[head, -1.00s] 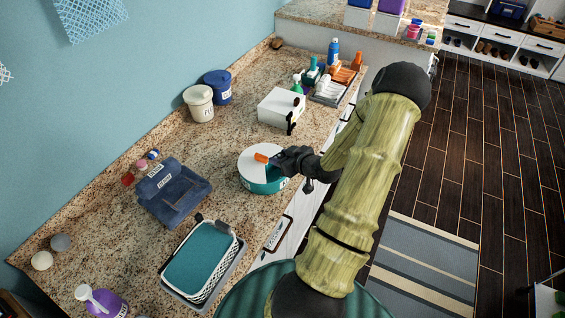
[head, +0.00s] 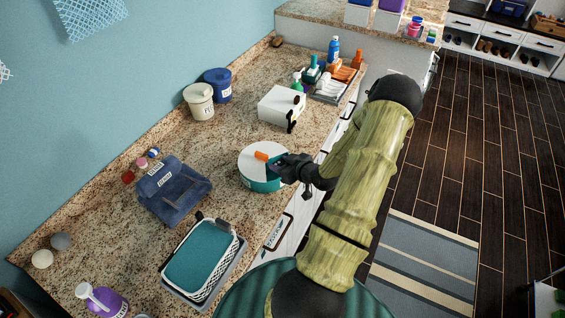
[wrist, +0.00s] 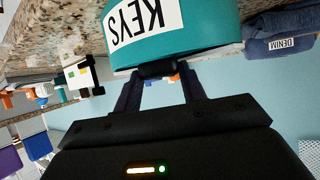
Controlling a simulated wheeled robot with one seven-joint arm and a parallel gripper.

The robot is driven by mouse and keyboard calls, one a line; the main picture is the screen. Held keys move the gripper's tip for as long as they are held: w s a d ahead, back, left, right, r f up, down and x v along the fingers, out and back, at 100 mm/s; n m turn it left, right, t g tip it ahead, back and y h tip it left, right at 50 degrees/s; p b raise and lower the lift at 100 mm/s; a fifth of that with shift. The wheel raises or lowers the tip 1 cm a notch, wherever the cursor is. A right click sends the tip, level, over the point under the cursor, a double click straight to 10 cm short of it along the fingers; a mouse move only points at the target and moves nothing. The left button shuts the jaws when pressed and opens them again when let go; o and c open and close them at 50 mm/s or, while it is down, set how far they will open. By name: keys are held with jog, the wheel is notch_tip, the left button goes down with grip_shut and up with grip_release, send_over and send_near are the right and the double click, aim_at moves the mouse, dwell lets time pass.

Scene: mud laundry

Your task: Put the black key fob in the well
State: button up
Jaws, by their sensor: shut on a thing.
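The round teal tub (head: 262,184) with a white top stands on the counter near its front edge. Its KEYS label (wrist: 146,20) shows in the wrist view, where the tub appears upside down. My gripper (head: 275,167) is at the tub's right side, by the rim. In the wrist view, its two fingers are closed on a small black piece, apparently the black key fob (wrist: 158,69), close to the tub's rim. An orange piece (head: 261,156) shows at the tub's top beside the fingertips.
A white box (head: 281,105) stands behind the tub and folded denim (head: 172,190) lies to its left. A teal-filled basket (head: 200,258) is in front. Bare counter lies between these things.

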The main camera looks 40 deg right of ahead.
jog(key=shift+f, duration=0.1)
jog(key=o, duration=1)
jog(key=shift+c, duration=0.2)
jog(key=shift+w+r+p, duration=0.1)
jog(key=shift+r+p, duration=0.75)
jog(key=shift+r, duration=0.05)
jog(key=b+v, duration=0.3)
jog(key=v, duration=0.9)
jog(key=shift+f, duration=0.3)
